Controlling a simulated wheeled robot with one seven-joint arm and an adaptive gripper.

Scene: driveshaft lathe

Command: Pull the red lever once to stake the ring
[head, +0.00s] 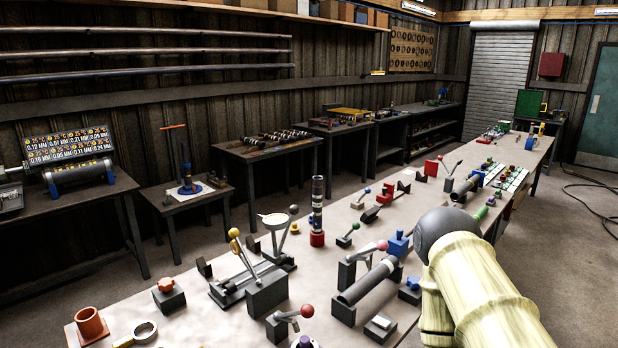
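Several red-knobbed levers stand on the long workbench (330,215), and I cannot tell which one stakes the ring. One red-ball lever (307,311) is on a dark block at the near edge. Another red-ball lever (381,246) tilts over a dark block beside a horizontal dark tube (366,282). A red-handled lever (385,193) and a further red-knobbed lever (455,167) stand toward the middle of the bench. No ring to be staked can be made out. My pale arm reaches in at the lower right; my gripper does not show.
A yellow-ball lever fixture (252,280), a funnel (277,222) and an upright dark tube in a red base (317,236) stand on the near bench. An orange cup (90,324) is at the near left. Side tables line the wall, with open floor between.

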